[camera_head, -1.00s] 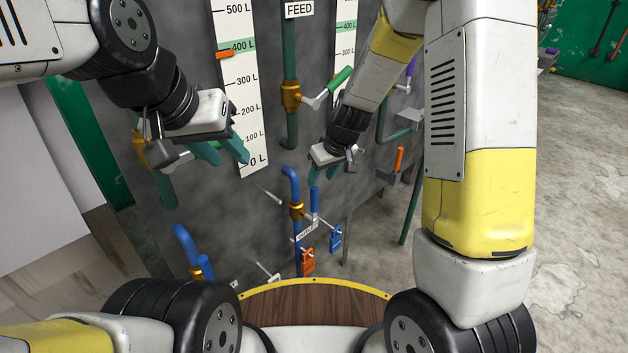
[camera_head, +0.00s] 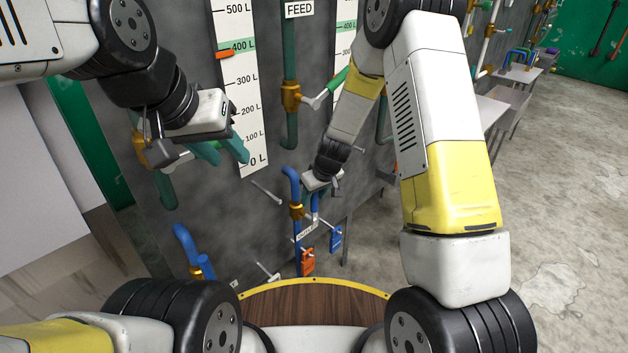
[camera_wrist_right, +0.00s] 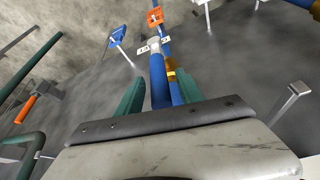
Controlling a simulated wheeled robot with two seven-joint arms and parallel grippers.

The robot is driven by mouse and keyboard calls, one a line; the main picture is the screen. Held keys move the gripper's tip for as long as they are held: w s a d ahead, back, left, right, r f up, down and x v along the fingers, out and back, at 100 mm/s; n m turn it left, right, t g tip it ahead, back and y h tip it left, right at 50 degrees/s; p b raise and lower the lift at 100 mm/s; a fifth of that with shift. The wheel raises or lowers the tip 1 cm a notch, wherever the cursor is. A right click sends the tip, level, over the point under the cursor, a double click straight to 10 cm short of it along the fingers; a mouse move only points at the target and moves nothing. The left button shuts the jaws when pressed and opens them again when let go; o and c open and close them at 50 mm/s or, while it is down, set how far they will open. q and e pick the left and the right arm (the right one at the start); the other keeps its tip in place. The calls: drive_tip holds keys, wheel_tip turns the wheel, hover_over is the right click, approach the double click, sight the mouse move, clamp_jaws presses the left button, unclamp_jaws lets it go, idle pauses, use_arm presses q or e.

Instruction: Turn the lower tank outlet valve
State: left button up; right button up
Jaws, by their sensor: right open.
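The lower outlet valve is a brass body (camera_head: 296,211) on a blue pipe (camera_head: 291,180), with a blue lever handle (camera_head: 314,203) pointing up beside it. My right gripper (camera_head: 318,190) is just above this handle in the head view, its fingers mostly hidden. In the right wrist view, my right gripper (camera_wrist_right: 158,92) is open, its green fingers on either side of the blue handle (camera_wrist_right: 157,75); contact cannot be told. The brass body (camera_wrist_right: 171,70) shows near the right finger. My left gripper (camera_head: 222,150) is open and empty before the level scale.
A second blue pipe (camera_head: 186,243) stands at lower left. Metal pegs (camera_head: 266,192) stick out from the grey wall. The FEED pipe (camera_head: 291,50) is above. Open floor lies right.

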clamp_jaws()
idle(1.4)
